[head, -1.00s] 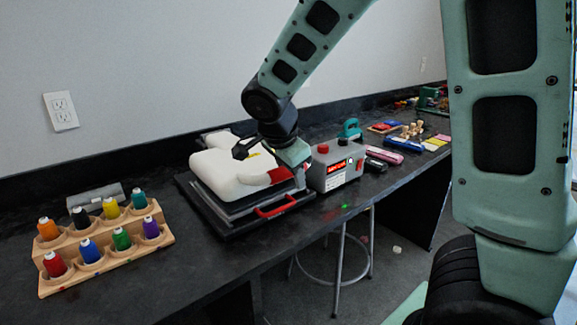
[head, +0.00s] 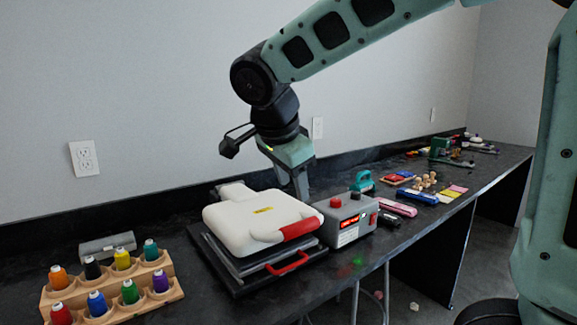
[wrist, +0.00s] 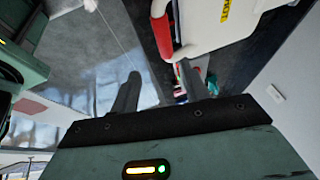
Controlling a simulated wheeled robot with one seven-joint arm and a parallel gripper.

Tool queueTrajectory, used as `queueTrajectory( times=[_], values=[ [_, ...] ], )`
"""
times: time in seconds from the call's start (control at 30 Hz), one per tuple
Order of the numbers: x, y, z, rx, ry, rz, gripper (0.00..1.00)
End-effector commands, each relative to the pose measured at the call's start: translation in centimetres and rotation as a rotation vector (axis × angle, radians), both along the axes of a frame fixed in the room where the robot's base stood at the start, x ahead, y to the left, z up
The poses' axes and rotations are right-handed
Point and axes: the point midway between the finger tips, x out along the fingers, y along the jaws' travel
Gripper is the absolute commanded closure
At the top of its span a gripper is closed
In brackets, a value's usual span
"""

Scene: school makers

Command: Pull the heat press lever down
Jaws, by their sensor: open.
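The heat press (head: 250,222) stands on the black counter, with a white upper part, a yellow label and a dark base. Its lever grip (head: 299,228) is red, at the right front of the white top, and looks low and near level. A second red handle (head: 287,263) is on the lower front edge. My gripper (head: 300,188) is open, pointing down just above and behind the red grip, apart from it as far as I can tell. In the wrist view, my two fingers (wrist: 160,78) are spread and empty, with the white press (wrist: 205,22) and a red grip (wrist: 162,35) beyond them.
A grey control box (head: 345,220) with a lit red display stands close to the right of the press. A wooden rack (head: 110,305) of coloured thread spools is at left. A teal tool (head: 363,181) and small items line the counter further right.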

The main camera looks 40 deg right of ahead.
Motion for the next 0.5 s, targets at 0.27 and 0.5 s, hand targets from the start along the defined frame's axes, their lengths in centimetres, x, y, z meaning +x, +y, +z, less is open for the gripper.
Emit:
queueTrajectory(
  times=[0.27,0.5],
  values=[
    [-0.7,1.2,2.7,0.001,0.001,0.0,0.54],
    [-0.8,1.3,2.9,0.0,0.002,-0.001,0.54]
  ],
)
